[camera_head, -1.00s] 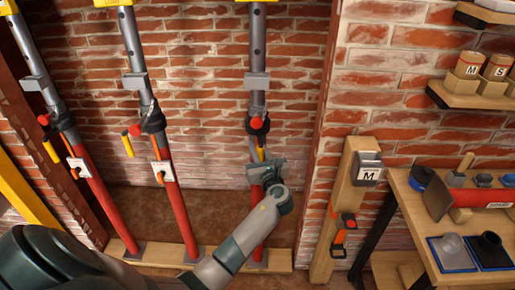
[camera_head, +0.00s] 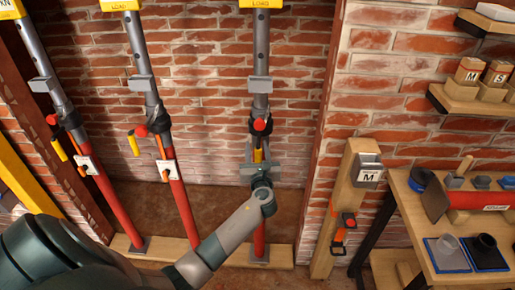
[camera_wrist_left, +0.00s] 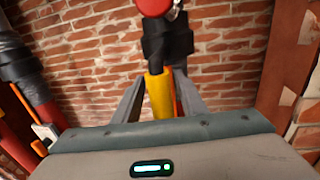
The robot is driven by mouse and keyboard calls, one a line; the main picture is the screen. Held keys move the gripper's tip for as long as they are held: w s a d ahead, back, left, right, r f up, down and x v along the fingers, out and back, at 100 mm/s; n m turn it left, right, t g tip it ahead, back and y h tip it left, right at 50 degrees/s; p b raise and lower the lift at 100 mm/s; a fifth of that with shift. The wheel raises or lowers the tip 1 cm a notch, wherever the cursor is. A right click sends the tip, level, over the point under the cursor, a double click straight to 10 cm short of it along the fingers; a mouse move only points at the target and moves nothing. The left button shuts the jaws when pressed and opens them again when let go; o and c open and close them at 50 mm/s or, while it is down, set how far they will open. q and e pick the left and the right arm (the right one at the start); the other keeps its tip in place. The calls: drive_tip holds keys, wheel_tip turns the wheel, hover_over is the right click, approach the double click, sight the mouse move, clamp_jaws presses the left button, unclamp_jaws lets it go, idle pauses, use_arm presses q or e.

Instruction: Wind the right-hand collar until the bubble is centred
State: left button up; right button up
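The right-hand prop has a grey upper tube (camera_head: 260,55) and a red lower tube (camera_head: 260,240). Its black collar (camera_head: 250,126) has a red knob (camera_head: 260,124) and a yellow handle (camera_head: 258,156) hanging below; the handle also shows in the left wrist view (camera_wrist_left: 159,97). My left gripper (camera_head: 260,160) is just below the collar, in front of the prop. In the left wrist view its fingers (camera_wrist_left: 160,88) are apart, one on each side of the yellow handle, with gaps visible. No bubble can be made out. My right gripper is not in view.
Two similar props stand to the left, the middle one (camera_head: 180,208) and the far-left one (camera_head: 97,205). A wooden post (camera_head: 325,255) with a block marked M stands right. A workbench (camera_head: 400,215) holds tools beneath a shelf (camera_head: 465,108). A brick wall is behind.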

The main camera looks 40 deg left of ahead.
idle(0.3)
use_arm(q)
drive_tip(key=shift+s+d+f, duration=0.1)
drive_tip(key=shift+s+d, duration=0.25)
drive_tip(key=b+v, duration=0.3)
drive_tip(key=v, duration=1.3)
drive_tip(key=shift+s+b, duration=0.25)
drive_tip(key=shift+b, duration=0.05)
